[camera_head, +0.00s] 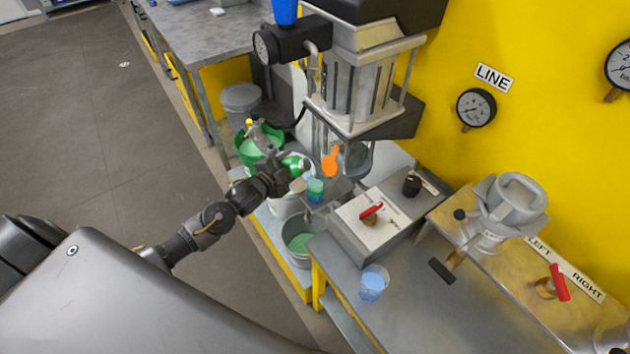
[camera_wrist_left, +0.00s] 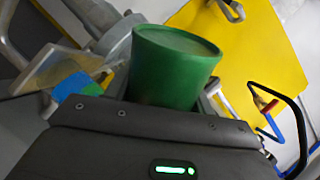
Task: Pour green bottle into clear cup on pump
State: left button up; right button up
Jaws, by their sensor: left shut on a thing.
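My left gripper (camera_head: 283,174) is shut on the green bottle (camera_head: 295,164), which looks tilted on its side with one end toward the right. In the left wrist view the bottle (camera_wrist_left: 172,68) shows as a wide green cylinder between the fingers. The clear cup (camera_head: 315,189) stands just below and right of the bottle, with green and blue showing in it. My right gripper is not in view.
An orange paddle (camera_head: 331,161) is right of the bottle, below the large grey machine (camera_head: 358,85). Buckets with green contents stand behind (camera_head: 248,160) and in front (camera_head: 299,246). A cup of blue liquid (camera_head: 374,285) stands on the grey bench, near the red-handled valve box (camera_head: 378,222).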

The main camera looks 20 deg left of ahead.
pick_arm(q)
jog(key=shift+d+r+n, duration=0.15)
jog(key=shift+r+n, duration=0.05)
jog(key=shift+n, duration=0.1)
jog(key=shift+d+f+n+h, duration=0.2)
jog(key=shift+f+n+h, duration=0.15)
jog(key=shift+f, duration=0.2)
jog(key=shift+d+f+n+t, duration=0.15)
jog(key=shift+f+n+t, duration=0.15)
jog(key=shift+n, duration=0.15)
jog(key=shift+d+r+n+h, duration=0.1)
jog(key=shift+r+n+h, duration=0.25)
jog(key=shift+n, duration=0.15)
jog(key=n, duration=0.1)
jog(key=a+f+n+t+h+b, duration=0.1)
jog(key=n, duration=0.1)
jog(key=shift+f, duration=0.3)
jog(key=n, duration=0.1)
jog(key=n+b, duration=0.1)
jog(key=shift+a+f+n+t, duration=0.2)
jog(key=shift+a+n+t, duration=0.1)
jog(key=shift+t, duration=0.1)
jog(key=shift+n+h, duration=0.4)
jog(key=shift+r, duration=0.1)
